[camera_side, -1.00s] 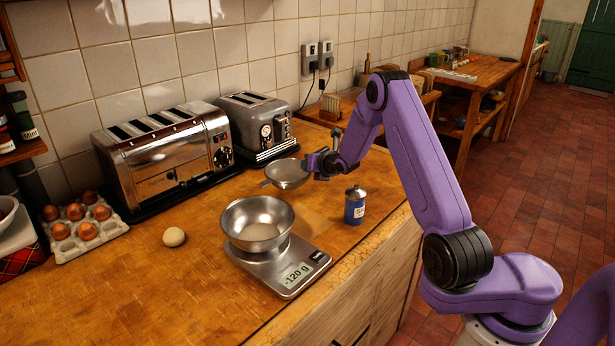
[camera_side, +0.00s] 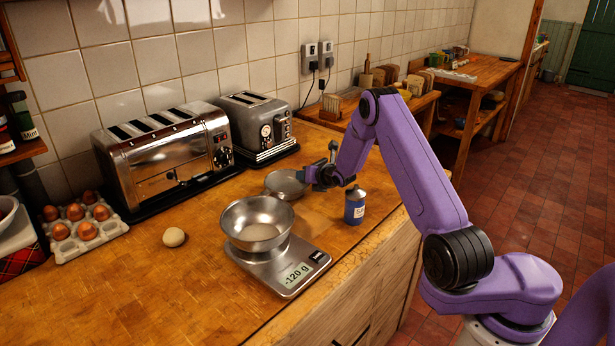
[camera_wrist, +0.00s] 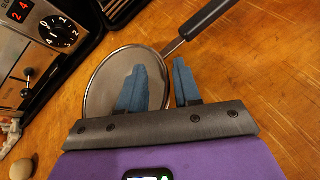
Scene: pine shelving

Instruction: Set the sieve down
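The sieve (camera_side: 284,184) is a round metal mesh bowl. It sits level at counter height in front of the small toaster and appears to rest on the wood. In the wrist view the sieve (camera_wrist: 105,85) lies under my fingers, its dark handle (camera_wrist: 208,18) pointing to the upper right. My gripper (camera_side: 310,178) is low at the sieve's right side. Its two blue fingers (camera_wrist: 162,66) stand apart, one over the mesh and one outside the rim, with a visible gap between them. Any contact with the rim is hard to see.
A blue canister (camera_side: 355,207) stands right of the sieve, close to my gripper. A steel bowl (camera_side: 258,220) sits on a scale (camera_side: 283,278) reading -120 g, in front. Two toasters (camera_side: 166,155) (camera_side: 252,125) stand behind.

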